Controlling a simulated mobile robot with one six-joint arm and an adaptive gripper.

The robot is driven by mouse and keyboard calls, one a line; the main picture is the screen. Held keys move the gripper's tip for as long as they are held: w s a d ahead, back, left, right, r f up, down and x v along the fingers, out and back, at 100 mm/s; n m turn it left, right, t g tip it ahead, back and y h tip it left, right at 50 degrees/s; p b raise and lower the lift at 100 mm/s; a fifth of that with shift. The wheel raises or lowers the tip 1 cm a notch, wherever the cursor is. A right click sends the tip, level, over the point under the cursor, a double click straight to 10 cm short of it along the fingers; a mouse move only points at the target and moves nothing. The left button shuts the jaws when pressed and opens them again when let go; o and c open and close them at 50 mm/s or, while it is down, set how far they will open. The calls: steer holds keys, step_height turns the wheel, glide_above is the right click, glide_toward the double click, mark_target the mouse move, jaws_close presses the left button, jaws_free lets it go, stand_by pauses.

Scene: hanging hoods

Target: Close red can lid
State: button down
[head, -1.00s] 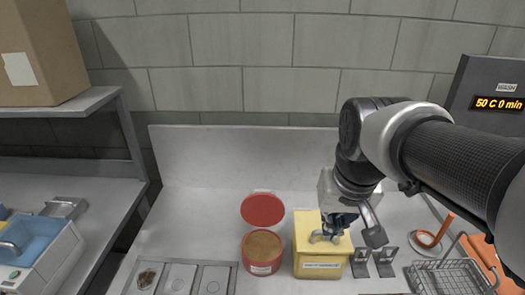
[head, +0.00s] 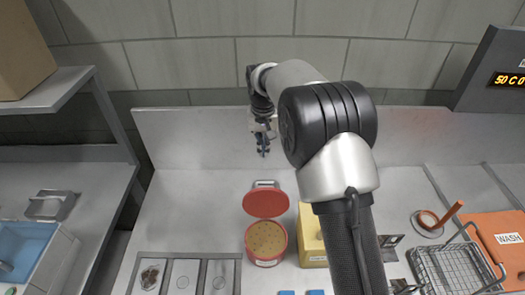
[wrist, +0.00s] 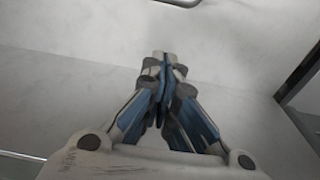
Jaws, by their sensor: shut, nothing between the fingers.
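The red can (head: 265,262) stands on the steel counter, full of a brownish-yellow content that shows from above. Its red lid (head: 265,203) is open, tilted up at the can's far side. My gripper (head: 263,153) is above the counter behind the lid, near the back panel, pointing down and apart from the lid. In the wrist view my gripper (wrist: 163,62) has its fingers together with nothing between them. The can and lid are not recognisable in the wrist view.
A yellow box (head: 310,240) stands right beside the can, partly hidden by my arm. Flat metal trays (head: 184,277) lie to the can's left. A wire basket (head: 450,265) and orange mat (head: 505,237) are at right. The counter left of the lid is clear.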

step_height(320, 180, down, 9)
steer(key=b, duration=0.1)
steer(key=s, duration=0.1)
steer(key=s+r, duration=0.1)
steer(key=s, duration=0.1)
steer(key=shift+r, duration=0.1)
steer(key=shift+s, duration=0.1)
steer(key=shift+r+b, duration=0.1)
steer(key=shift+b, duration=0.55)
